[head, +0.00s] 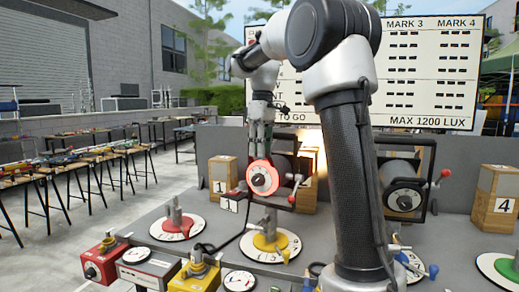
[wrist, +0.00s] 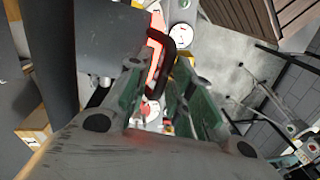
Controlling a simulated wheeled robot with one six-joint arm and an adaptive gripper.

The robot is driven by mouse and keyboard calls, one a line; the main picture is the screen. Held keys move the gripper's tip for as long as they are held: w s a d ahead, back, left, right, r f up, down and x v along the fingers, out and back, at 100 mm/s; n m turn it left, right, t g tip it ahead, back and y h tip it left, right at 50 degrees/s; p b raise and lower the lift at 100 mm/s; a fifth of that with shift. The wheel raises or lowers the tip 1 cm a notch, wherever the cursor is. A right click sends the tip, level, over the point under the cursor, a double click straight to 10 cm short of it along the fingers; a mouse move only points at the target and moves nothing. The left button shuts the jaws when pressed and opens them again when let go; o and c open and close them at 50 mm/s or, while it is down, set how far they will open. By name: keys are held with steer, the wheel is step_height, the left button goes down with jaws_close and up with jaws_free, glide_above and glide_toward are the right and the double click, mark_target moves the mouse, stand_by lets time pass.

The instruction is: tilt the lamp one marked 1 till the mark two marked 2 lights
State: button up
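In the head view a lamp (head: 262,178) with a glowing orange-red ring and dark hub hangs in a dark yoke above the bench. My gripper (head: 262,132) points down just above this lamp. In the wrist view my gripper (wrist: 163,65) has its green-padded fingers apart, with a black curved bar (wrist: 170,38) between or just beyond the tips; contact cannot be told. A wooden block marked 1 (head: 220,174) stands behind left. Another wooden block (head: 307,190), its number hidden, stands behind the lamp, with a bright glow near its top.
A second lamp (head: 404,195) in a black yoke is right of my arm. A block marked 4 (head: 495,198) stands far right. Round dials (head: 178,228) lie on the grey bench. Red (head: 102,260), grey (head: 147,268) and yellow (head: 195,279) boxes line the front.

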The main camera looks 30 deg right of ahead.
steer(key=shift+o, duration=0.2)
steer(key=shift+r, duration=0.15)
step_height(320, 180, up, 12)
steer(key=shift+w+d, duration=0.25)
steer(key=shift+d, duration=0.15)
steer(key=shift+s, duration=0.1)
steer(key=s+a+f+m+t, duration=0.3)
steer(key=s+f+m+t, duration=0.2)
steer(key=s+f, duration=1.8)
steer(key=s+m, duration=0.1)
steer(key=s, duration=0.3)
steer(key=shift+h, duration=0.4)
steer(key=shift+s+d, duration=0.1)
